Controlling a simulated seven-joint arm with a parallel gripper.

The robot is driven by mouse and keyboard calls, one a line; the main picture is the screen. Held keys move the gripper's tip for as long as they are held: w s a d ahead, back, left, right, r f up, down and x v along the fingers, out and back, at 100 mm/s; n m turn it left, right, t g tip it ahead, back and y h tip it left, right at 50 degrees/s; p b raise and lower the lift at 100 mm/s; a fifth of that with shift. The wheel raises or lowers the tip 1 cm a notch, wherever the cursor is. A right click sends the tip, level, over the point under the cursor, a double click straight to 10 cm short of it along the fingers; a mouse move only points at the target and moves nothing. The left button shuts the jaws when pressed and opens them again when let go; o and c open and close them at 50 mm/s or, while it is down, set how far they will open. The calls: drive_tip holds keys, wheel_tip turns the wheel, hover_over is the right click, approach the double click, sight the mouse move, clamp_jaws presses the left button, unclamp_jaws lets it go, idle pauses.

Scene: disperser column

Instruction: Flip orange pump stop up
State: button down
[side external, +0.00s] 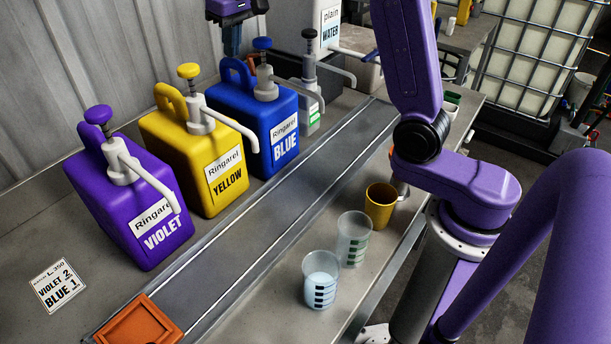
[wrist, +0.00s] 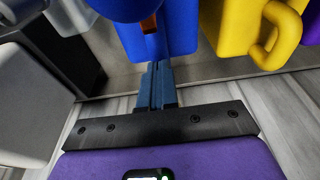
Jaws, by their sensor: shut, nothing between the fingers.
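A small orange-brown piece, seemingly the pump stop (wrist: 149,23), shows just below a rounded blue part at the top of the wrist view. The blue jug (side external: 280,110) stands in the back row with a grey pump and a blue pump head (side external: 262,43). My gripper (side external: 232,52) is shut and empty, pointing down behind the blue jug. In the wrist view my gripper (wrist: 158,68) has its blue fingers together, below the orange piece and apart from it in the picture.
A yellow jug (side external: 178,150) and a violet jug (side external: 130,210) stand to the left. A grey pump bottle (side external: 309,95) and a white water container (side external: 318,25) stand to the right. Cups, including a yellow cup (side external: 380,207), line the front. An orange tray (side external: 138,322) sits at front left.

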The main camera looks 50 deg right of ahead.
sight(243, 62)
drive_tip(key=shift+s+r, duration=0.15)
drive_tip(key=shift+s, duration=1.65)
idle(1.0)
wheel_tip(243, 62, up, 7)
drive_tip(key=w, duration=0.1)
drive_tip(key=shift+w, duration=0.15)
idle(0.8)
drive_tip(key=s+a+f+n+g, duration=0.1)
drive_tip(key=s+a+f+n, duration=0.25)
drive_tip(key=s, duration=0.45)
drive_tip(key=s+a+f+n, duration=0.3)
drive_tip(key=s+a+f, duration=0.15)
drive_tip(key=s, duration=0.25)
drive_tip(key=s+d+f+n, duration=0.2)
drive_tip(key=s+f, duration=0.1)
drive_tip(key=s, duration=0.4)
drive_tip(key=s+d+f+n, duration=0.1)
drive_tip(key=s+f+n, duration=0.1)
drive_tip(key=s+f, duration=0.2)
drive_tip(key=s+d+f+n+g, duration=0.1)
drive_tip(key=s+d+f+n, duration=0.1)
drive_tip(key=s, duration=0.8)
drive_tip(key=shift+s+d+f, duration=0.15)
drive_tip(key=shift+d+f, duration=0.2)
drive_tip(key=shift+f, duration=0.45)
